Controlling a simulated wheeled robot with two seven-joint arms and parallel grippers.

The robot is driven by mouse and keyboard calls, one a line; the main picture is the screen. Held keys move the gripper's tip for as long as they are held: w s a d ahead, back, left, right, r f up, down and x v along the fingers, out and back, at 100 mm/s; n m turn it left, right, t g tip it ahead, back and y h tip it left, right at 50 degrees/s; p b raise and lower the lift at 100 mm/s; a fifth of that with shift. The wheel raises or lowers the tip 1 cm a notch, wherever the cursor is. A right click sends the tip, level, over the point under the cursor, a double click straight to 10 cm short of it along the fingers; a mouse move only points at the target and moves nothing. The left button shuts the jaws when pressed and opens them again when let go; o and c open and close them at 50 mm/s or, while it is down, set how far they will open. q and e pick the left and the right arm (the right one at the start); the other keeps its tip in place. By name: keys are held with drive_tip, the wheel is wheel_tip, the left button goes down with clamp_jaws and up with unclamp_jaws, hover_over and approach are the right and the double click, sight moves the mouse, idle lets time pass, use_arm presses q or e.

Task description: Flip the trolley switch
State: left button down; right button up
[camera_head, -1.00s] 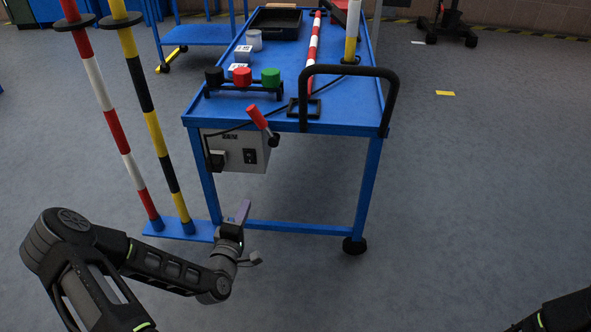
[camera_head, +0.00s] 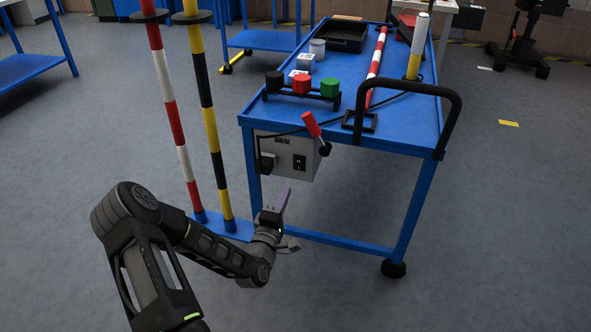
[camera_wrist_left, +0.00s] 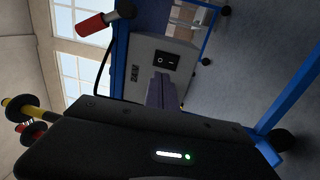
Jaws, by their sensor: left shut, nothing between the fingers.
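The blue trolley (camera_head: 415,150) stands ahead of me, with a grey control box (camera_head: 275,155) fixed under its near end. A black rocker switch (camera_head: 299,162) sits on the box's front face. My left gripper (camera_head: 284,196) is shut and empty, just below and in front of the box. In the wrist view its purple-grey fingers (camera_wrist_left: 163,92) point at the switch from just below it, with no contact visible. My right gripper is out of view.
A red-handled lever (camera_head: 312,124) sticks out above the box, close to the switch. A black push handle (camera_head: 450,105) rises at the trolley's right corner. Striped poles (camera_head: 211,120) stand on a blue base to the left. Floor to the right is clear.

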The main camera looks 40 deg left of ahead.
sight(298, 162)
use_arm(q)
drive_tip(key=b+x, duration=0.3)
drive_tip(key=x, duration=0.7)
drive_tip(key=shift+w+a+f, duration=0.1)
drive_tip(key=shift+w, duration=0.2)
